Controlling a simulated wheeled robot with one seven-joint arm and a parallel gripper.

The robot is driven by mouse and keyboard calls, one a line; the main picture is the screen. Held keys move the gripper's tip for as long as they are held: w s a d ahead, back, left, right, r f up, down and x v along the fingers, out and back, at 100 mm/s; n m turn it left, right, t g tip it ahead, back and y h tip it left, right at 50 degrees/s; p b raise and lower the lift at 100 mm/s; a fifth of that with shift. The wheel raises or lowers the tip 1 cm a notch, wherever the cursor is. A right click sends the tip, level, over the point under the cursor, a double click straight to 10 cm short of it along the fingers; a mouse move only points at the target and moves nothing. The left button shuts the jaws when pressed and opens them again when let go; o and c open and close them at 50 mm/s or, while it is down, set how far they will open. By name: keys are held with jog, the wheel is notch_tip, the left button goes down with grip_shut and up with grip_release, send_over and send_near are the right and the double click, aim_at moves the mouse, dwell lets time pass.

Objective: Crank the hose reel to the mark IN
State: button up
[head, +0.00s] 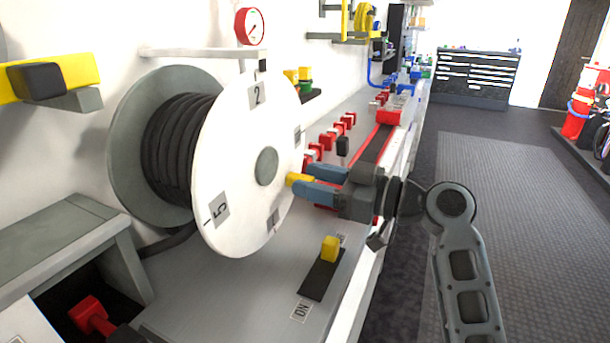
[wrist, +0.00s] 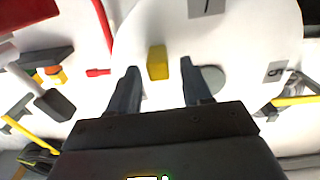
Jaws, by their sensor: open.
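The hose reel has a white front disc (head: 228,200) with number labels, a grey hub and black hose (head: 180,140) wound behind it. Labels "2" and "5" are readable; I cannot make out a mark IN. A yellow crank knob (head: 298,179) stands out from the disc, right of the hub. My gripper (head: 307,179) is open, its two blue-grey fingers pointing at the disc near the knob. In the wrist view the knob (wrist: 157,62) shows between and just beyond the fingertips (wrist: 160,72). I cannot tell whether they touch it.
Red valves (head: 330,138) line the bench behind. A red gauge (head: 250,26) stands above the reel. Open floor (head: 520,190) lies to the right.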

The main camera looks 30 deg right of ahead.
jog(key=shift+x, duration=1.05)
grip_shut()
